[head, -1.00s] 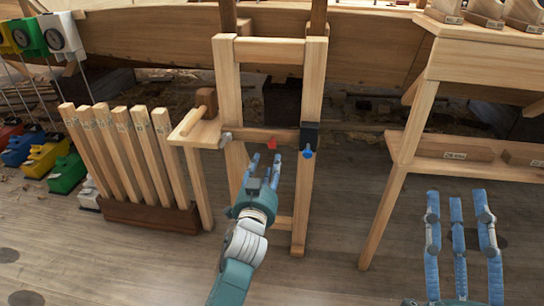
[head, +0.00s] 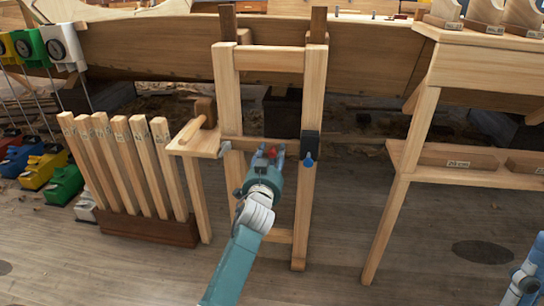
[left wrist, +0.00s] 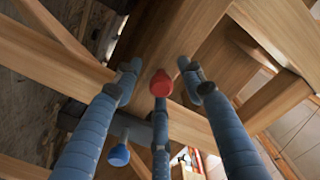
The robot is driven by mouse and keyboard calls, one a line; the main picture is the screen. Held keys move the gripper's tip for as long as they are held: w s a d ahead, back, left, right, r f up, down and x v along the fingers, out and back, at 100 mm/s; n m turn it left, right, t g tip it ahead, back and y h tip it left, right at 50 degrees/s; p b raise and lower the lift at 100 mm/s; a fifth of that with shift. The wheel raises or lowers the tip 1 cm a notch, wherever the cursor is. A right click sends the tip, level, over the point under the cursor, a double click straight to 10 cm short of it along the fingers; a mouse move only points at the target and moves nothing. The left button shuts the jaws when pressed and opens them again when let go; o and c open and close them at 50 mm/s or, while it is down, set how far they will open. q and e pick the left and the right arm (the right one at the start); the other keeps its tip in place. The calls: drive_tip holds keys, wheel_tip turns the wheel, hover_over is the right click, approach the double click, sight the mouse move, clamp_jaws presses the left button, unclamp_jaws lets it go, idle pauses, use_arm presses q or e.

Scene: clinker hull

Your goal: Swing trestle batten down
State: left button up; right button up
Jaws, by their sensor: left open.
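The trestle (head: 314,100) stands upright in the middle of the head view. Its batten (head: 243,145) lies level across the two uprights, from a grey fitting (head: 224,149) at left to a black bracket (head: 311,143) at right. A red knob (head: 271,153) is on the batten. A blue knob (head: 308,162) is at the bracket. My left gripper (head: 267,154) is open at the red knob. In the left wrist view, the red knob (left wrist: 161,83) shows between its spread fingers; contact is unclear. My right gripper (head: 527,280) is mostly cut off at lower right.
A wooden bench (head: 400,185) stands at right. The boat hull (head: 160,45) is behind. The floor in front is clear.

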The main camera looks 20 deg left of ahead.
use_arm(q)
drive_tip(key=shift+w, duration=0.1)
clamp_jaws()
idle(0.3)
